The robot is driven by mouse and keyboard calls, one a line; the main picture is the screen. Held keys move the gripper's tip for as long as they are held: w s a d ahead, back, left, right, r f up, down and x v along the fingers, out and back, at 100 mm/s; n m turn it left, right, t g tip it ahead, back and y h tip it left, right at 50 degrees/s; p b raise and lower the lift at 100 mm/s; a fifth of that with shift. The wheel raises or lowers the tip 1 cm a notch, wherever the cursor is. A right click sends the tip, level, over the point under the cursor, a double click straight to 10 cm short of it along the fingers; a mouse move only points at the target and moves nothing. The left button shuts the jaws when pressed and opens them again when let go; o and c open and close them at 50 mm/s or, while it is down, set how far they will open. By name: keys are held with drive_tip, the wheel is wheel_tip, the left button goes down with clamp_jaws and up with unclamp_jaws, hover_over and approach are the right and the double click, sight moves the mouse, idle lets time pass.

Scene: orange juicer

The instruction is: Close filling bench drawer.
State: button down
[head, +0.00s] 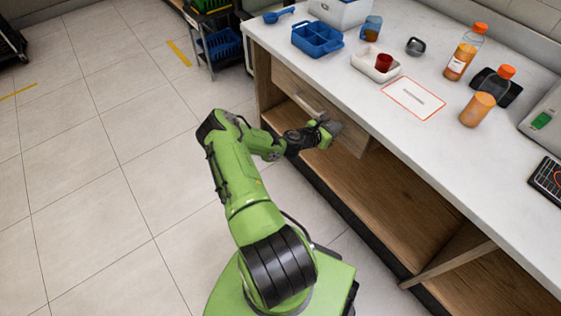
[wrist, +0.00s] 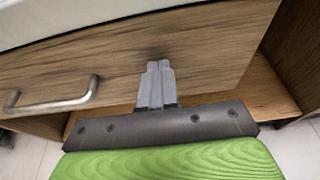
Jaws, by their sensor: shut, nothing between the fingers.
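The wooden bench drawer (head: 310,108) sits under the left part of the white counter. Its front and metal bar handle (wrist: 55,97) fill the upper part of the wrist view. In the head view its right end stands out a little from the bench, so it looks slightly open; the exact gap is hard to tell. My gripper (wrist: 155,66) is shut and empty. Its fingertips are at the drawer front, to the right of the handle, touching or very close to it. In the head view my gripper (head: 332,128) is at the drawer's right part.
Open shelves (head: 390,200) lie below and right of the drawer. The tiled floor at left is clear.

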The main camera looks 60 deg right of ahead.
sight(343, 122)
drive_tip(key=s+d, duration=0.1)
drive_tip(key=d, duration=0.2)
drive_tip(key=shift+s+d, duration=0.15)
drive_tip(key=shift+s, duration=0.25)
drive_tip(key=shift+d+r, duration=0.1)
drive_tip(key=shift+r, duration=0.05)
drive_tip(key=shift+r, duration=0.2)
